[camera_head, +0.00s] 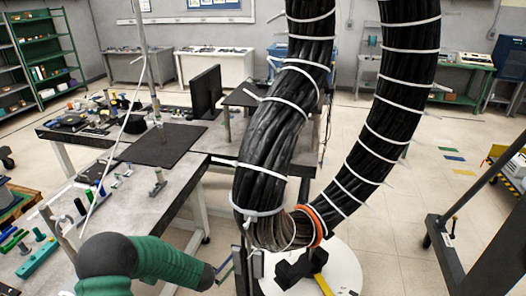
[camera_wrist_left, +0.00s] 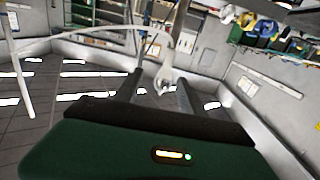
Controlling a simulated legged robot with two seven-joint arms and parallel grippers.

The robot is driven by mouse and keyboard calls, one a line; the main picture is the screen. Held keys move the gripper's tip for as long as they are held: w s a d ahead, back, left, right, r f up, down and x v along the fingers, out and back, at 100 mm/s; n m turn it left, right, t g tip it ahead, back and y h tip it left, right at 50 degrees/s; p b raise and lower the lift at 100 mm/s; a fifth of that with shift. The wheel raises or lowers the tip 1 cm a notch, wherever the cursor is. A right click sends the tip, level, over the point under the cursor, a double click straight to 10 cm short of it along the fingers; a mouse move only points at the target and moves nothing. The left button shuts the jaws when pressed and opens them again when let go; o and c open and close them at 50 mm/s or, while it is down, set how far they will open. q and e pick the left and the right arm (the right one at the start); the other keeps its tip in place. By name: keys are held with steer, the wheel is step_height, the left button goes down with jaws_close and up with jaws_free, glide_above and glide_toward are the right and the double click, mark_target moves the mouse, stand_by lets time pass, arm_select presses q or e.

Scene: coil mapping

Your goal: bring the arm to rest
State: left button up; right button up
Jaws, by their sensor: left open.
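My left arm, green with dark joints, shows at the lower left in the head view. I cannot make out its fingers there. In the left wrist view, the two dark fingers of my left gripper (camera_wrist_left: 160,79) stand apart, with no object clearly held. A pale piece (camera_wrist_left: 166,70) shows beyond or between them; I cannot tell whether it touches them. My right gripper is not in view. A thick black cable bundle (camera_head: 275,125) with white ties hangs in the middle of the head view, right of my left arm. An orange ring (camera_head: 317,228) sits at its bottom bend.
A grey workbench (camera_head: 185,178) with a dark mat (camera_head: 162,146), a monitor (camera_head: 206,93) and small tools stands left. A white round top (camera_head: 343,268) with a black and yellow tool is below the cable. A dark frame (camera_head: 447,245) stands right. Open floor (camera_head: 400,215) lies between.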

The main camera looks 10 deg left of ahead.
arm_select(q)
steer(key=w+d+m+t+h+b, duration=0.1)
steer(key=w+d+m+t+h, duration=0.5)
steer(key=w, duration=0.3)
steer(key=w+d+f+m+t+h+b, duration=0.25)
steer(key=d+m+t+h, duration=0.35)
steer(key=d, duration=0.8)
steer(key=s+d+f+m+g+h, duration=0.1)
steer(key=s+d+f+g+h, duration=0.1)
steer(key=s, duration=0.6)
steer(key=s+d+f+m+g+h+b, duration=0.1)
steer(key=s+d+f+m+g+h, duration=0.1)
steer(key=s, duration=0.7)
steer(key=s+d+f+m+g+h, duration=0.1)
steer(key=s+d+f+m+g, duration=0.1)
steer(key=s+d+g, duration=0.3)
steer(key=shift+s+d+f+g+h, duration=0.4)
steer(key=shift+s+f+g, duration=0.55)
steer(key=shift+s, duration=0.8)
steer(key=shift+w+a+r, duration=0.1)
steer(key=shift+a+r, duration=0.05)
steer(key=shift+a, duration=0.1)
steer(key=shift+a, duration=0.1)
